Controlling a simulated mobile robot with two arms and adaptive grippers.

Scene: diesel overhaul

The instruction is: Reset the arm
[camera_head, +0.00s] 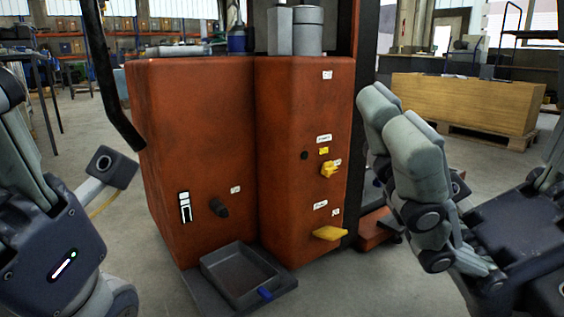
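My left gripper (45,185) is at the left edge, cut off by the frame. Its dark housing with a lit strip shows, but its fingertips are not clear. A short grey bar with a dark, holed end block (112,166) sticks out beside it. I cannot tell whether the gripper holds this bar. My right gripper (396,125) is raised at the right, its grey finger pads together and pointing up and left. Nothing shows between them. It is in front of and to the right of the orange-red machine, apart from it in the picture.
The orange-red machine (196,130) stands in the centre, with yellow handles (329,233) on its front. A grey tray (240,276) lies at its foot. A black bar (108,85) hangs at its left. A wooden crate (465,102) is behind right. Open floor lies between.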

